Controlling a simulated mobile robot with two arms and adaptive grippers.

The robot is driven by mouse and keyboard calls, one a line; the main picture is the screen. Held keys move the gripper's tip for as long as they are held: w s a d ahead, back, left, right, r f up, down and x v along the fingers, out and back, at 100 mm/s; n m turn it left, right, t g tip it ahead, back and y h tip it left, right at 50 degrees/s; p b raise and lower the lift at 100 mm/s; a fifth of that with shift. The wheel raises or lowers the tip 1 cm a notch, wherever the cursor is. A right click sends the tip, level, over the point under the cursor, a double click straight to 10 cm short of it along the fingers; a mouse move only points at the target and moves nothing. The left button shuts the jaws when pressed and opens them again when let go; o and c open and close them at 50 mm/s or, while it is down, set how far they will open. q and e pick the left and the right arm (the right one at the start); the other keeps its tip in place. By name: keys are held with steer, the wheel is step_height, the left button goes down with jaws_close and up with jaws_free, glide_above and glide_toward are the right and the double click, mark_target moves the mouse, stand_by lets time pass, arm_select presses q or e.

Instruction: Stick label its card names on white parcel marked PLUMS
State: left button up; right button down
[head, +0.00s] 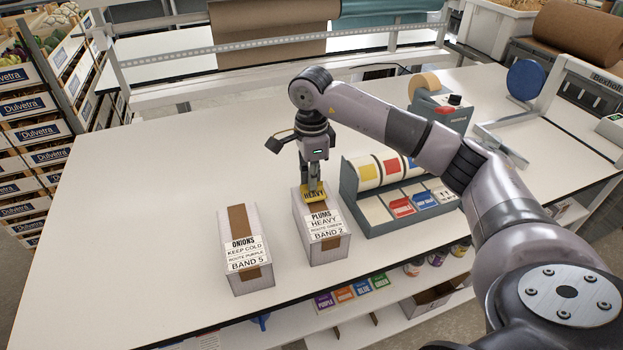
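The white parcel marked PLUMS (324,248) stands on the table with a brown tape strip. Its card (322,222) reads PLUMS, HEAVY, ROUTE GREEN, BAND 2. My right gripper (314,186) points down over the parcel's top, behind the card. Its fingers look shut on a yellow label (314,195) reading HEAVY. The label is at the top face; I cannot tell whether it touches the parcel. The label dispenser (372,222) stands to the right, with yellow, red and blue rolls and red, blue and white labels in front. My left gripper is not in view.
A second white parcel marked ONIONS (246,272) stands to the left, apart from the first. A tan tape roll (424,84) and a blue disc (525,79) are at the back right. The table's left side (150,200) is clear. Color-named cards sit on the shelf below.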

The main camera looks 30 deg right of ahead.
steer(key=shift+f+b, duration=0.4)
steer(key=shift+f, duration=0.05)
stand_by(0.6)
steer(key=c, duration=1.7)
jaws_free()
steer(key=shift+r, duration=0.1)
steer(key=shift+r+p, duration=1.4)
steer(key=shift+r, duration=0.85)
